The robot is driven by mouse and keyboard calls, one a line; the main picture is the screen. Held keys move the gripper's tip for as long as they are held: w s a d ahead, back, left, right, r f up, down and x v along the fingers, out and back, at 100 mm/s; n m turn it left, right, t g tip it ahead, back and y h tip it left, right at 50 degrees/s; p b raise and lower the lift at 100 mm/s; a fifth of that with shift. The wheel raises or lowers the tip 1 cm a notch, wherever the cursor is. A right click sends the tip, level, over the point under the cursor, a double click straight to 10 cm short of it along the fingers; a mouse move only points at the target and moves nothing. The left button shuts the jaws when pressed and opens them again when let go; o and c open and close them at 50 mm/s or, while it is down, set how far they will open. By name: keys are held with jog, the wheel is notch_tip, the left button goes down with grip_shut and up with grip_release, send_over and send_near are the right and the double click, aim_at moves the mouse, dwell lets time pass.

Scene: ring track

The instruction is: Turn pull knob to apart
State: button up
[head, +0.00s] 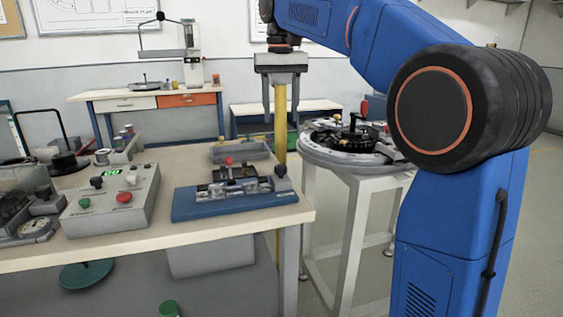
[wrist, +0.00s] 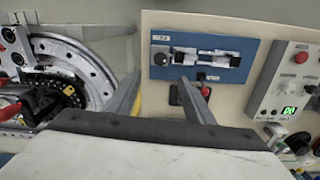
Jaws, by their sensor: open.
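A small red knob (head: 229,160) stands on a dark block at the back of a blue-based fixture (head: 188,208) on the bench. The knob (wrist: 206,91) also shows in the wrist view, by the right finger, below the blue plate (wrist: 163,70). No label tells me whether it is the pull knob. The fixture has a metal slide bar and a dark knob (head: 280,171) at its right end. My gripper (head: 281,118) points down above and behind the fixture, with its fingers apart and nothing between them. In the wrist view my gripper (wrist: 158,80) is also open.
A grey control box (head: 140,210) with green, red and black knobs stands left of the fixture. A round ring track (head: 313,158) on a white stand is at the right. A grey tray (head: 258,152) lies behind the fixture. A yellow post (head: 280,140) stands behind the bench.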

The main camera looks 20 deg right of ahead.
aim_at(281, 166)
notch_tip(281, 166, down, 15)
jog(key=shift+r, duration=0.1)
dwell(0.4)
jog(key=c, duration=1)
